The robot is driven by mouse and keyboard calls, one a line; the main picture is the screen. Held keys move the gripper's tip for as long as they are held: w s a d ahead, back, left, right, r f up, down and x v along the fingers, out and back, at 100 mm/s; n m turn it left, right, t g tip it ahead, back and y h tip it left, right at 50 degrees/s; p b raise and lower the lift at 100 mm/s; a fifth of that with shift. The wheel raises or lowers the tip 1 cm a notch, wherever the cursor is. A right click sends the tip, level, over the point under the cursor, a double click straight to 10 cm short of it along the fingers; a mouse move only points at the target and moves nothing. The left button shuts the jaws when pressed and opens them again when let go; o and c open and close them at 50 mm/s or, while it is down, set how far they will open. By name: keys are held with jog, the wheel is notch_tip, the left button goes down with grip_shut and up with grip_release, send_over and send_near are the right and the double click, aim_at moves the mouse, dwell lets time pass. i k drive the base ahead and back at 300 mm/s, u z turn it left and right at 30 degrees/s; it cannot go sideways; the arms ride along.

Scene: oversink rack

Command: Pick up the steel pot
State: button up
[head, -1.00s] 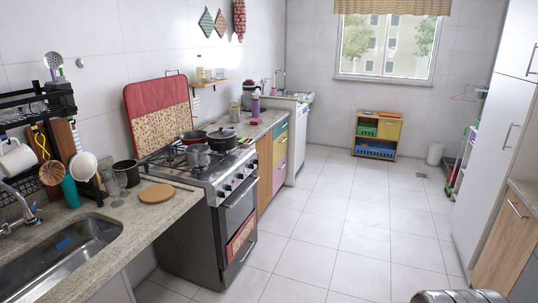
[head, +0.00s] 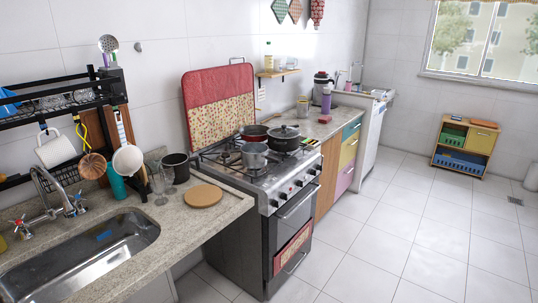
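The steel pot (head: 254,156) stands upright on the front part of the stove (head: 277,203), on a burner grate. It is plain silver-grey and open at the top.
The stone counter (head: 222,222) with the sink (head: 85,252) fills the left front. The tiled floor (head: 395,230) on the right is clear.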

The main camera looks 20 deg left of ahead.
aim_at(254, 155)
jog(key=i, duration=2.5)
jog(key=u, duration=2.7)
